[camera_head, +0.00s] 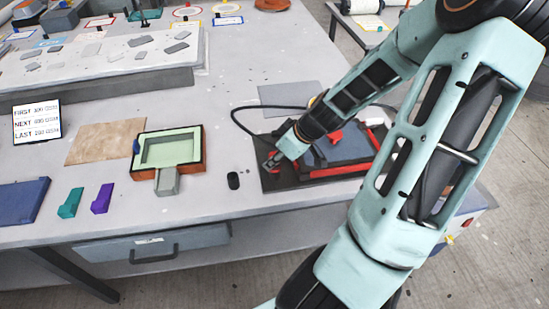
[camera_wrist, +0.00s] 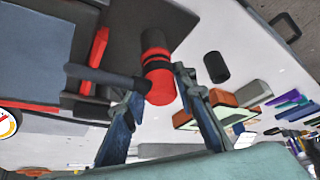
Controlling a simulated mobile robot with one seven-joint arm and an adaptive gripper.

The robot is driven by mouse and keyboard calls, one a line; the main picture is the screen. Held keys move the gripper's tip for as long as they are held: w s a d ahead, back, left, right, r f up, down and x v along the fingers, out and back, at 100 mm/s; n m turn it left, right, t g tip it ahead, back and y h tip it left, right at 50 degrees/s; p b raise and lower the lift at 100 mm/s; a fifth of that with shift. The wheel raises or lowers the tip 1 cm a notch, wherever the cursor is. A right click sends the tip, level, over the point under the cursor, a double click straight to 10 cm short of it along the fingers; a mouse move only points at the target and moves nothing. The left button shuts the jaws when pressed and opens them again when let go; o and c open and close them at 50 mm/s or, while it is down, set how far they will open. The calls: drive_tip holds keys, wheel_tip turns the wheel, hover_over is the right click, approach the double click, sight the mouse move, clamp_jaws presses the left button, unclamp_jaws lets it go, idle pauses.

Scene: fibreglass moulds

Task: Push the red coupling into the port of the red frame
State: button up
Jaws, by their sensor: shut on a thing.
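My gripper (camera_head: 273,161) is low over the left edge of a dark board on the table. In the wrist view its two fingers (camera_wrist: 158,84) are on either side of the red coupling (camera_wrist: 160,88), a short red cylinder with black bands. A black hose lies beside it. The red frame (camera_head: 330,172) lies on the dark board, around a blue-grey panel; a red bar of it shows in the wrist view (camera_wrist: 98,47). My arm covers part of the frame. I cannot make out the port, or whether the coupling touches it.
A loose black cylinder (camera_head: 233,180) stands left of the board. Further left are a green and orange mould (camera_head: 170,148), purple (camera_head: 102,198) and teal (camera_head: 70,203) pieces and a brown sheet (camera_head: 105,143). A black hose (camera_head: 243,124) arcs behind my gripper. The table's front edge is close.

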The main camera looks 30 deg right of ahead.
drive_tip(key=o, duration=1.2)
drive_tip(key=shift+o, duration=0.2)
drive_tip(key=v, duration=1.2)
drive_tip(key=shift+w+a, duration=0.1)
drive_tip(key=shift+w, duration=0.05)
